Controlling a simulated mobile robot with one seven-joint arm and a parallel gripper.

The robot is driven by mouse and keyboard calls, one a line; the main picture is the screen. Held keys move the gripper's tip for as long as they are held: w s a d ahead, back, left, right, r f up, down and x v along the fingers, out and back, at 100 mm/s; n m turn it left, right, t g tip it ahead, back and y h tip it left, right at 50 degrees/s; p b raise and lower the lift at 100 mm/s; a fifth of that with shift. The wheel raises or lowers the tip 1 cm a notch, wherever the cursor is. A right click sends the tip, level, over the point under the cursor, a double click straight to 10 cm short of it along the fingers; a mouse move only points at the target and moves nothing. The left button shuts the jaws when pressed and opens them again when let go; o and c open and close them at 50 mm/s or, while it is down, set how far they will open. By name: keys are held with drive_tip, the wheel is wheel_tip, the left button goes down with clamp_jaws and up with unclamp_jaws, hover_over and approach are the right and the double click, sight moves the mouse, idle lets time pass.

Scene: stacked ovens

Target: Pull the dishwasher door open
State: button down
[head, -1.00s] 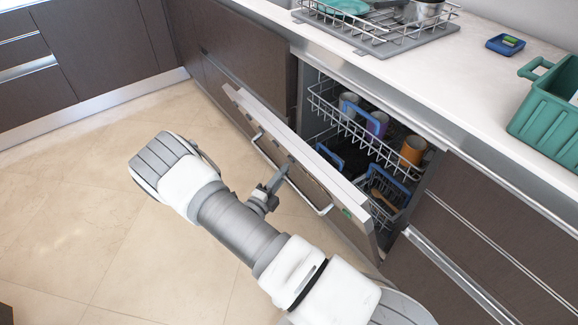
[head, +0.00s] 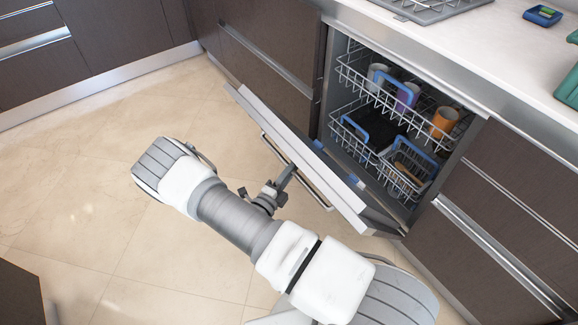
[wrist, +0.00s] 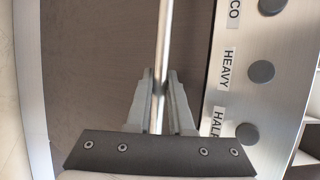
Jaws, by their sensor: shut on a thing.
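The dishwasher door (head: 300,150) is partly open and tilted outward in the head view, its top edge leaning away from the opening. A metal bar handle (head: 322,190) runs along its outer face. My gripper (head: 284,180) is at the middle of this handle. In the wrist view, my gripper (wrist: 159,100) is shut on the handle bar (wrist: 164,40), which passes between its fingers. The door's control strip (wrist: 253,70) with round buttons and printed labels shows to the right. The inner face of the door is largely hidden in the head view.
Inside the dishwasher, an upper rack (head: 385,100) and a lower rack (head: 400,180) hold cups and other items. Dark cabinets (head: 510,190) flank the opening. The tiled floor (head: 80,200) in front of the door is clear apart from my arm.

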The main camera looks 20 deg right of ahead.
drive_tip(key=shift+a+f, duration=0.2)
drive_tip(key=shift+f, duration=0.15)
drive_tip(key=c, duration=0.8)
unclamp_jaws()
drive_tip(key=p+v, duration=0.3)
drive_tip(key=v, duration=1.4)
drive_tip(key=shift+s, duration=0.3)
drive_tip(key=shift+a, duration=0.1)
